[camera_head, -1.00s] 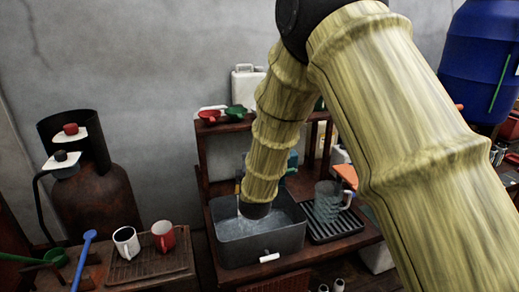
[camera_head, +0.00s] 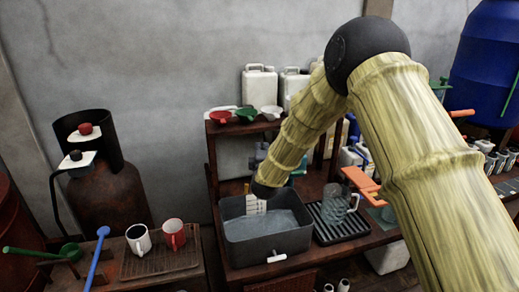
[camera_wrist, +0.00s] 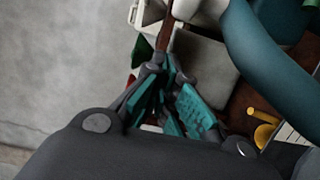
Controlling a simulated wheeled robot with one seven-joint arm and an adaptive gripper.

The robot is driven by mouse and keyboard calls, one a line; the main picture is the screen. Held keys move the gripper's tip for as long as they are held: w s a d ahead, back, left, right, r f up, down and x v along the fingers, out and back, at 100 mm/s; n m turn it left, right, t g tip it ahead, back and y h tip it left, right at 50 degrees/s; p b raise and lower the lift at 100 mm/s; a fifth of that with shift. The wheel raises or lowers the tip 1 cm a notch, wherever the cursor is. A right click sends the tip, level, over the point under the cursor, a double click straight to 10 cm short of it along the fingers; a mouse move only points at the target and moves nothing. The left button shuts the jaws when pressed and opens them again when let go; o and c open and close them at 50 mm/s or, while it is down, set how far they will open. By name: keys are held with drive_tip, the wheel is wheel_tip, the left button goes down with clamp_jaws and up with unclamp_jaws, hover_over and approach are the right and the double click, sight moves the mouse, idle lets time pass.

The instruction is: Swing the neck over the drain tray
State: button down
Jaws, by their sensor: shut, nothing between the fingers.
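The drain tray (camera_head: 326,233) is a black ribbed tray to the right of the grey water-filled basin (camera_head: 238,248). A clear glass jug (camera_head: 334,209) stands on it. A thick curved teal pipe, which looks like the neck (camera_wrist: 262,60), crosses the upper right of the wrist view. In the head view only a small teal piece shows beside my forearm, behind the basin. My gripper (camera_wrist: 170,95) is shut and empty, to the left of the teal pipe and apart from it in the picture. In the head view my forearm largely hides the gripper.
A shelf (camera_head: 226,128) behind the basin holds red, green and white funnels and white canisters (camera_head: 259,84). An orange piece (camera_head: 362,181) juts out right of the jug. Two mugs (camera_head: 139,239) stand on a left-hand rack. A rusty cylinder (camera_head: 105,195) stands further left.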

drive_tip(key=shift+s+d+p, duration=0.25)
drive_tip(key=shift+d+p, duration=0.05)
drive_tip(key=shift+d, duration=0.45)
drive_tip(key=shift+s+d+p, duration=0.25)
drive_tip(key=shift+d, duration=0.45)
drive_tip(key=shift+d, duration=0.1)
